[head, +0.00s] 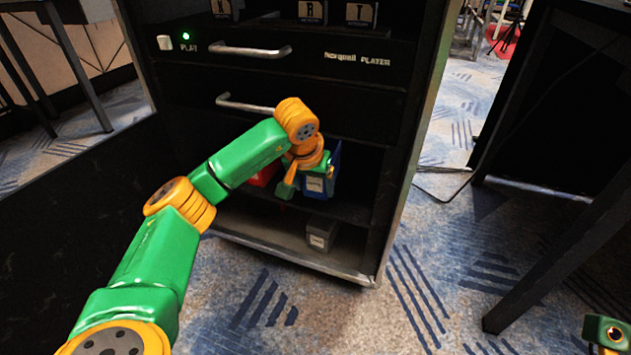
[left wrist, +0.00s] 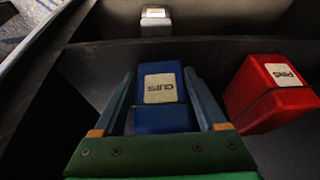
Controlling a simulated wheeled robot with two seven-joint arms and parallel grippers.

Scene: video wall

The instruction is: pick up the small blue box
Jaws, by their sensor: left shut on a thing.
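The small blue box (left wrist: 160,118) has a pale label and sits between the two fingers of my left gripper (left wrist: 160,74) in the left wrist view. The fingers are shut on its sides. In the head view the blue box (head: 318,186) is at the cabinet's open shelf, partly hidden by my left gripper (head: 316,172). I cannot tell whether it still touches the shelf. Only a small green and orange part of my right arm's end (head: 607,334) shows at the bottom right corner; its fingers do not show.
A red box (left wrist: 270,92) with a label stands right of the blue box in the left wrist view. A grey box (head: 321,233) with a pale label lies on the cabinet's bottom. The black cabinet (head: 398,170) has drawers with metal handles (head: 250,51) above the shelf. A dark table leg stands at right.

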